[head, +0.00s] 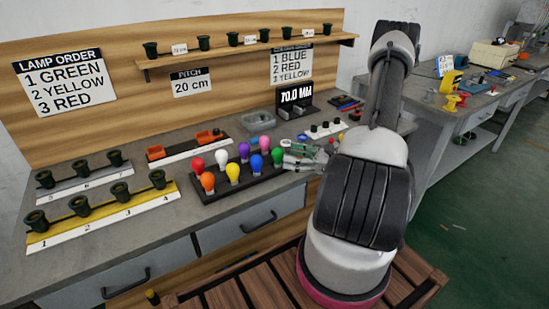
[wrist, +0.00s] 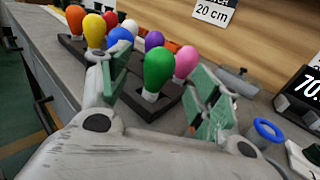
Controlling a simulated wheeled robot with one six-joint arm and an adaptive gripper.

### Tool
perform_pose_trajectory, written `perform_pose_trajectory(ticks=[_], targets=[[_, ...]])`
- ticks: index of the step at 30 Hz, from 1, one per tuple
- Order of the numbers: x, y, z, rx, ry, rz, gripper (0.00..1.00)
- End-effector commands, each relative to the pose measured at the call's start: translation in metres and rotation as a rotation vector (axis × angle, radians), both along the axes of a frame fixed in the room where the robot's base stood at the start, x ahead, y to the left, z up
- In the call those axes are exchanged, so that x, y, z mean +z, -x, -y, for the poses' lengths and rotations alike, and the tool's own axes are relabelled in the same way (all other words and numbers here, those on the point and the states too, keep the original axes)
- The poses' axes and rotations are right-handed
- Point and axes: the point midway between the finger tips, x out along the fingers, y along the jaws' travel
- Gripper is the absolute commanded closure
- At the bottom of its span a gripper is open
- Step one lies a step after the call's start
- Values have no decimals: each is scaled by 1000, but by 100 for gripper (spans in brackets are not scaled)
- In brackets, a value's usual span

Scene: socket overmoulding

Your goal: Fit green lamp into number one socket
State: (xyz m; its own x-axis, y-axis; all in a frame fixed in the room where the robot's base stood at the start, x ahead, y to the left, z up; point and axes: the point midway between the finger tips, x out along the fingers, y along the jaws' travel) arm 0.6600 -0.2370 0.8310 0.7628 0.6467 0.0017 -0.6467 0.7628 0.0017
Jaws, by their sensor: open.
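The green lamp (head: 277,155) stands upright at the right end of the dark lamp rack (head: 240,187). In the wrist view the green lamp (wrist: 158,70) shows between the two fingers of my gripper (wrist: 150,82). My gripper (head: 290,156) is open at the rack's right end, its fingers apart with visible gaps to the lamp. The number one socket (head: 37,219) is a dark green cup at the left end of the yellow strip (head: 100,217) marked 1 to 4, and looks empty. It is out of the wrist view.
Several other lamps share the rack, with the pink lamp (wrist: 187,60) and purple lamp (wrist: 153,41) close to the green one. A grey strip (head: 85,186) with sockets 5 to 7 lies behind the yellow strip. A blue ring (wrist: 268,130) lies right of my gripper.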

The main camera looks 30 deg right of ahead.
Motion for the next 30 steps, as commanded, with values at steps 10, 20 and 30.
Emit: perform_pose_trajectory(ticks=[10,20,30], targets=[[-2,-39,-34,7,2,-1,37],[-2,-45,-39,4,2,-1,38],[-2,-45,-38,4,3,0,83]])
